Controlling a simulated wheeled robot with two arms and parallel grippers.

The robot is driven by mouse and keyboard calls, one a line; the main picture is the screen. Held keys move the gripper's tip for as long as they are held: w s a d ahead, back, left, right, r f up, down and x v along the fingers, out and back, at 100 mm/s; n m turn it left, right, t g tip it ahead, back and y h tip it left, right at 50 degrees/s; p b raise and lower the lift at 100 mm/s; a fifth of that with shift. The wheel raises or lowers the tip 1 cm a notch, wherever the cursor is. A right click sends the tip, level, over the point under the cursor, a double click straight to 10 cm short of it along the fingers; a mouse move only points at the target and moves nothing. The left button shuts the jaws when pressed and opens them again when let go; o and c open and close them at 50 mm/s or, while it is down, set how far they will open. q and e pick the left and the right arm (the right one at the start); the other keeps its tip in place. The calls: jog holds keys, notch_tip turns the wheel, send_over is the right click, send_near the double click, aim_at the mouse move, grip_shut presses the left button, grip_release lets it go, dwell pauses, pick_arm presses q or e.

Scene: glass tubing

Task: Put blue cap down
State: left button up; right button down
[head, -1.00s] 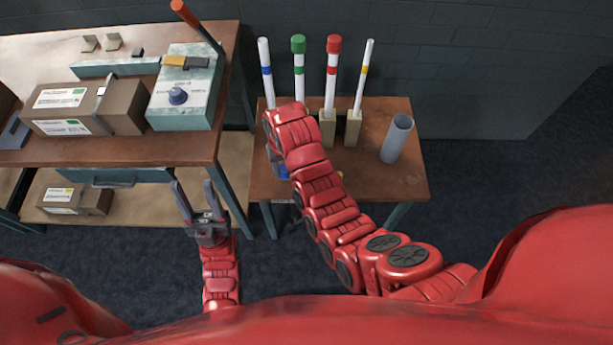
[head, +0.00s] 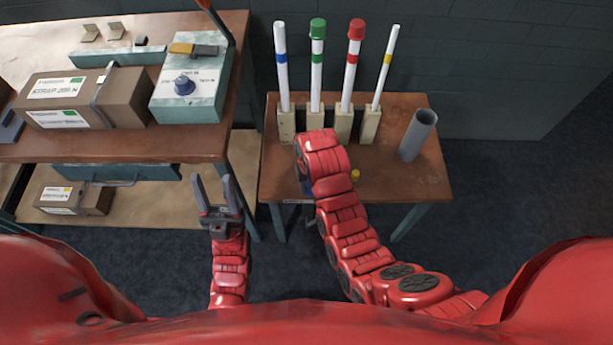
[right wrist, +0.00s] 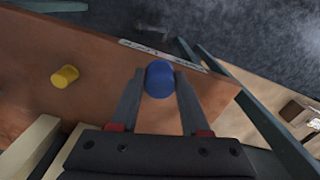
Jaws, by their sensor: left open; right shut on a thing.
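The blue cap (right wrist: 159,79) sits between the fingertips of my right gripper (right wrist: 158,82) in the right wrist view, over the small brown table (right wrist: 100,50). My right gripper is shut on it. I cannot tell whether the cap touches the tabletop. In the head view my right forearm mostly hides that gripper, near the front left of the small table (head: 420,188). My left gripper (head: 212,182) is open and empty, between the workbench and the small table.
A yellow cap (head: 355,176) lies on the small table, also in the right wrist view (right wrist: 64,76). Blue-banded (head: 281,70), green-capped (head: 317,70), red-capped (head: 351,70) and yellow-banded (head: 385,65) tubes stand in blocks behind. A grey cylinder (head: 418,135) stands right. The table's right front is clear.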

jog(key=shift+w+a+f+p, duration=0.15)
jog(key=shift+w+a, duration=0.15)
jog(key=shift+w, duration=0.85)
jog(key=shift+w+a+p, duration=0.2)
jog(key=shift+w+a, duration=0.05)
jog(key=shift+w, duration=0.85)
jog(key=shift+w+a+f+p, duration=0.15)
jog(key=shift+w+a, duration=0.15)
jog(key=shift+w, duration=0.85)
jog(key=shift+f, duration=1.7)
jog(key=shift+f, duration=0.15)
jog(key=shift+c, duration=1.9)
grip_release()
jog(key=shift+r, duration=0.2)
